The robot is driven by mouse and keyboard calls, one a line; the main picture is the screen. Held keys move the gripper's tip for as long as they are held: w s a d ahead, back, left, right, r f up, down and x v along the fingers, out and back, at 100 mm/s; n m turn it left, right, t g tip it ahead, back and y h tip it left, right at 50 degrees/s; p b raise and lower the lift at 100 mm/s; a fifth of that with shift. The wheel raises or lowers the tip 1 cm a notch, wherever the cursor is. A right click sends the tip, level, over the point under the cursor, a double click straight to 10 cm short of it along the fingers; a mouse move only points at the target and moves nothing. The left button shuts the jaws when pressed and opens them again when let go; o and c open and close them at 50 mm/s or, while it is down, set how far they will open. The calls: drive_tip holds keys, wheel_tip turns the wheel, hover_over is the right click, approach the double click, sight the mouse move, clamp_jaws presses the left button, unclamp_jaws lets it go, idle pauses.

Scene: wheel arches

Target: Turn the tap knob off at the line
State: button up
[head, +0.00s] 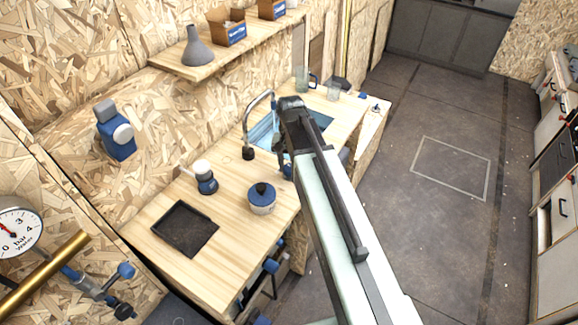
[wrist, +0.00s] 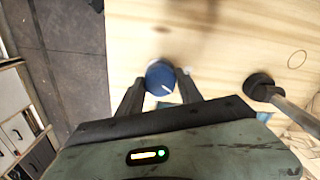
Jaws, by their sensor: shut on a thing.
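The blue tap knob (wrist: 160,77) with a white pointer mark sits between the two fingers of my gripper (wrist: 158,90) in the wrist view. The fingers close on it from both sides. The black tap base (wrist: 258,86) stands to the right. In the head view the tap spout (head: 247,122) arches over the sink (head: 264,131). My arm hides most of the knob area there.
A jug (head: 301,79) stands beyond the sink. A shelf (head: 184,66) is on the wall. The floor (head: 448,165) at right is clear.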

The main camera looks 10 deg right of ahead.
sight(290, 167)
drive_tip(key=n, duration=0.6)
idle(0.6)
drive_tip(key=o, duration=1.4)
drive_tip(key=shift+c, duration=0.2)
wheel_tip(290, 167, up, 8)
drive_tip(key=p, duration=0.8)
drive_tip(key=shift+f, duration=0.1)
